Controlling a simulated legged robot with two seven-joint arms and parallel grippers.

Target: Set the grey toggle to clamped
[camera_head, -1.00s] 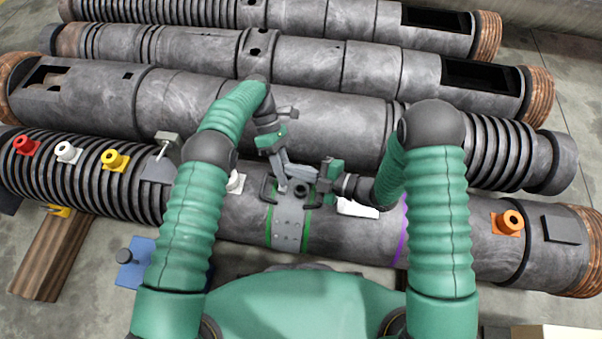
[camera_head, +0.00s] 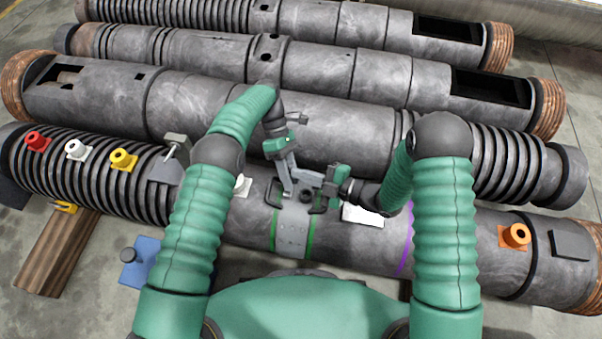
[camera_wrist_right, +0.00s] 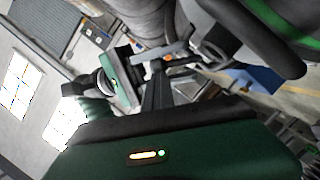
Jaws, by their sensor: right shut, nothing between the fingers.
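A grey toggle (camera_head: 175,146), a lever with a block-shaped head, stands tilted on a dark mount on the ribbed left part of the nearest barrel (camera_head: 460,240), just left of my left arm. My left gripper (camera_head: 287,187) points down at the grey plate (camera_head: 293,232) with two dark handles on the barrel's middle. Its fingers are too small and overlapped to tell open from shut. My right gripper (camera_head: 304,177) comes in from the right beside it, shut and empty above the plate's top edge. In the right wrist view, its dark fingers (camera_wrist_right: 157,90) show near the middle.
Red (camera_head: 37,141), white (camera_head: 77,149) and yellow (camera_head: 123,159) fittings sit left of the toggle. An orange fitting (camera_head: 515,236) is at right. More barrels (camera_head: 350,130) lie behind. A wooden beam (camera_head: 57,250) and a blue block (camera_head: 140,260) lie in front.

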